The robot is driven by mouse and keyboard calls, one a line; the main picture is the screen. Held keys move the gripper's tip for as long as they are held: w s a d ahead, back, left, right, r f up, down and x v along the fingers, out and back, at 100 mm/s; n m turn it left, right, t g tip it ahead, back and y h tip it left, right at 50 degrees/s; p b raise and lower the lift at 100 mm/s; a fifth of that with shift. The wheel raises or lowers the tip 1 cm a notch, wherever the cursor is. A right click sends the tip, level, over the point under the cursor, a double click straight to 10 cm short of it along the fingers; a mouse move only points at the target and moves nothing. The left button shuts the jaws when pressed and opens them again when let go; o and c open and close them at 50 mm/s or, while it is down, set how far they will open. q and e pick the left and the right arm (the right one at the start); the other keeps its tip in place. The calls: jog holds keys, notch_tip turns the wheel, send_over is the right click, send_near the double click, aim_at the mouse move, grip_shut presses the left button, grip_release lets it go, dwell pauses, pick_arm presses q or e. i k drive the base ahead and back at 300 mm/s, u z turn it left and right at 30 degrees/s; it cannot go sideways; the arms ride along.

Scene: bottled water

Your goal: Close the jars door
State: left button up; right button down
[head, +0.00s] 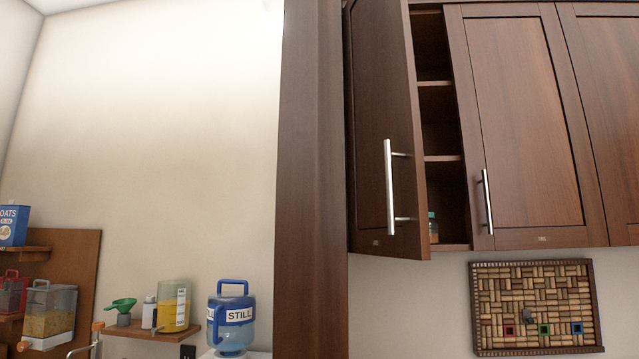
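A dark brown wall cabinet door (375,120) at the upper centre stands ajar, swung out from its cabinet. It has a long vertical silver handle (389,187) near its lower right edge. The gap beside it shows several inner shelves (440,158). A small bottle with a teal cap (432,228) stands on the lowest shelf, partly hidden by the door. A label on the door's lower corner is too small to read, so I cannot tell whether this is the jars door. Neither of my grippers is in view.
Two shut cabinet doors (520,120) adjoin on the right, one with a silver handle (487,201). A tall brown panel (312,200) stands left of the open door. A cork board (535,300) hangs below. A blue STILL bottle (231,315) and shelves with containers are at lower left.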

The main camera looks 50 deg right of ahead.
aim_at(389, 209)
jog(key=u, duration=0.1)
jog(key=i, duration=1.2)
jog(key=z, duration=1.9)
